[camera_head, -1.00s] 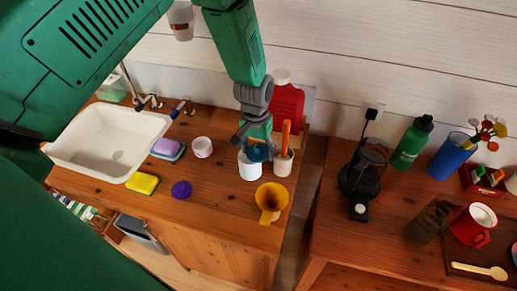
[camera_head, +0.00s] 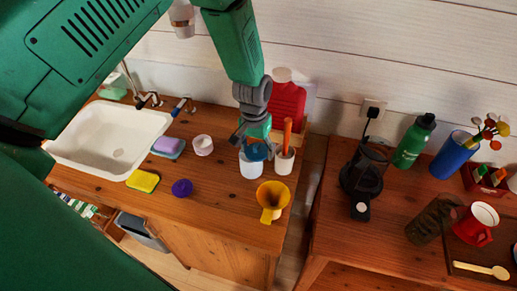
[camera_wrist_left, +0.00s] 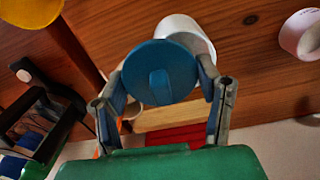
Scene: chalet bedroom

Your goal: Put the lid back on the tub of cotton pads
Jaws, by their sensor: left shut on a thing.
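A white tub (camera_head: 250,169) stands on the wooden washstand, left of a white cup with an orange handle in it. Its contents are hidden. My left gripper (camera_head: 257,146) comes down over the tub and is shut on a round blue lid (camera_head: 258,153). I cannot tell whether lid and rim touch. My right gripper is not in view.
A yellow funnel (camera_head: 272,197) stands in front of the tub, and the white cup (camera_head: 284,162) is close on its right. A small white pot (camera_head: 203,145), purple disc (camera_head: 182,188), yellow sponge (camera_head: 143,181) and sink (camera_head: 107,137) lie left. A gap separates the right table (camera_head: 330,217).

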